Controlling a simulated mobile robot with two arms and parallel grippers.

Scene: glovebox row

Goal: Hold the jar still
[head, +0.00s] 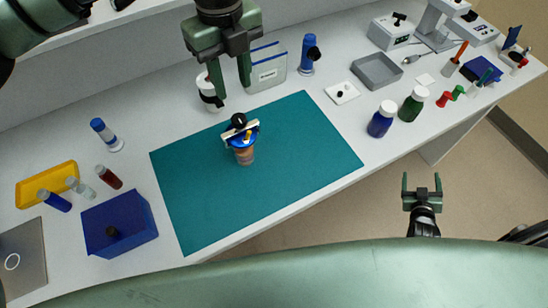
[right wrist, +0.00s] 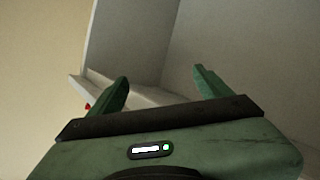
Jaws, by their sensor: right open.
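The jar (head: 244,155) stands on the teal mat (head: 300,150) in the head view. Its body looks brownish, with a blue top carrying a pale bar and a black knob; these hide part of it from above. My left gripper (head: 231,89) points down above and behind the jar, apart from it. Its two fingers are spread with nothing between them. My right gripper (head: 422,184) is off the bench's front edge, over the floor, open and empty. Its spread fingers also show in the right wrist view (right wrist: 160,76); the jar is not in that view.
A blue box (head: 130,215), vials and a yellow rack (head: 47,184) stand at left. A white-capped container (head: 209,92) is close to my left gripper. Blue (head: 381,122) and green (head: 412,104) bottles stand right of the mat. The mat around the jar is clear.

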